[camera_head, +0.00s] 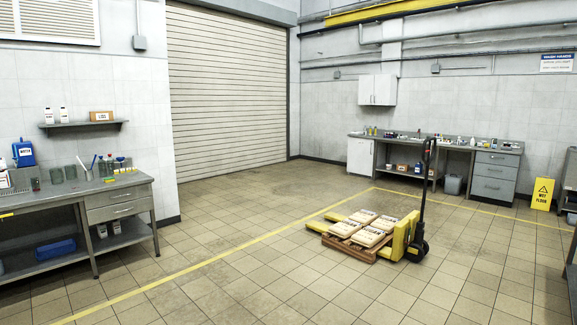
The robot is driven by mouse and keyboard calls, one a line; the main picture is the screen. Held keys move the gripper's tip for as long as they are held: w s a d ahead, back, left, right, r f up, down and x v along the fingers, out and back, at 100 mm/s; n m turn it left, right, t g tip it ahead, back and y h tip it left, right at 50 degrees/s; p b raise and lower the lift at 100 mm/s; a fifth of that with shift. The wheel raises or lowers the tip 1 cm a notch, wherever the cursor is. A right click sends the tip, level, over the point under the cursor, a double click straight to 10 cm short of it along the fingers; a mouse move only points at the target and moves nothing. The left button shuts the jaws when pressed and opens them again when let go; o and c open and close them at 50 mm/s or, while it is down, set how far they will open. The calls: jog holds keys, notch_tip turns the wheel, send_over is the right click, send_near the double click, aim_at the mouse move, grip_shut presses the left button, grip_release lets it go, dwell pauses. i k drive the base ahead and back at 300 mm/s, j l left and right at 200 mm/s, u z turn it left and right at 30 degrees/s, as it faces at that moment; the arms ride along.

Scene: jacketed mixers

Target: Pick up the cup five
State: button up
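I cannot make out any cup marked five in the head view. Two dark greenish cup-like containers (70,172) stand side by side at the back of the grey workbench (125,181) on the left. A small dark reddish item (36,184) stands left of them, and pen-like sticks and small bottles (103,167) stand to their right. These are too small for any number to be read. My gripper is not in the picture.
A yellow pallet jack (402,237) with a pallet of sacks (363,229) stands mid-floor. A long counter (447,145) with small items lines the far wall. A yellow wet-floor sign (542,194) stands at right. Tiled floor is clear between the left bench and the pallet.

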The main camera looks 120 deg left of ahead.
aim_at(35, 184)
jog(key=u, duration=5.3)
jog(key=i, duration=4.65)
jog(key=i+z, duration=0.15)
jog(key=i, duration=0.35)
jog(key=i+j+z, duration=0.1)
jog(key=i, duration=0.45)
jog(key=i+j+z, duration=0.15)
jog(key=i, duration=0.35)
jog(key=i+j+z, duration=0.15)
jog(key=i, duration=0.35)
jog(key=i+j+z, duration=0.35)
jog(key=i, duration=0.15)
